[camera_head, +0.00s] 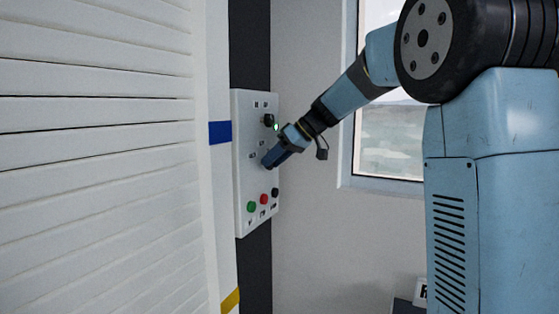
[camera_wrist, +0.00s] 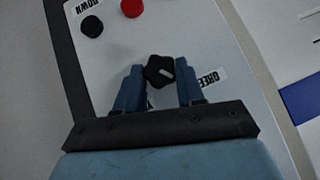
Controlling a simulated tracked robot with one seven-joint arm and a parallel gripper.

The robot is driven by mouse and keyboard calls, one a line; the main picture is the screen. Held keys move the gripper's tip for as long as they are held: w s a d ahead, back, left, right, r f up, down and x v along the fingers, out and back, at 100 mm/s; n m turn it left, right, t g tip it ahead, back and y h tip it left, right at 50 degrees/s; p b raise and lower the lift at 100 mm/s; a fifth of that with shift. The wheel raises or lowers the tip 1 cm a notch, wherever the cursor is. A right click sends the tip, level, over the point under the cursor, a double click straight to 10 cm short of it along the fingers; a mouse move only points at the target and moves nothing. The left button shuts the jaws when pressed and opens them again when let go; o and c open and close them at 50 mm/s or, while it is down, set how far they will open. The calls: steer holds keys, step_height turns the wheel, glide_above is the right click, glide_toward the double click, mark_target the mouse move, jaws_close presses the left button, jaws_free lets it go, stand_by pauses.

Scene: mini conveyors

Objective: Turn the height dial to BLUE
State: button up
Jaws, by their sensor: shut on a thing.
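The height dial (camera_wrist: 158,73) is a small black knob with a white pointer mark, on the white control panel (camera_head: 244,175). In the head view my gripper (camera_head: 267,162) reaches the middle of the panel and hides the dial. A BLUE label cannot be read in either view.
Above the dial are another black knob (camera_head: 269,120) and a small green light (camera_head: 276,128). Below it are green (camera_head: 251,207), red (camera_head: 264,199) and black (camera_head: 275,192) buttons. A white shutter (camera_head: 100,150) stands left, beside blue tape (camera_head: 220,132) and yellow tape (camera_head: 230,301).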

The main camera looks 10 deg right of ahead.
steer(key=shift+w+d+f+m+g+y, duration=0.1)
steer(key=shift+w+f+m+g+y, duration=0.1)
steer(key=shift+m+g+y, duration=0.75)
steer(key=shift+w+f+m+g+y, duration=0.1)
steer(key=shift+w+m+g+y, duration=0.1)
steer(key=shift+m+g+y, duration=0.7)
steer(key=shift+g+y, duration=0.35)
steer(key=o, duration=1)
steer(key=shift+o, duration=0.2)
steer(key=v, duration=1.3)
steer(key=shift+d, duration=0.35)
steer(key=shift+s+r, duration=0.1)
steer(key=shift+r, duration=0.05)
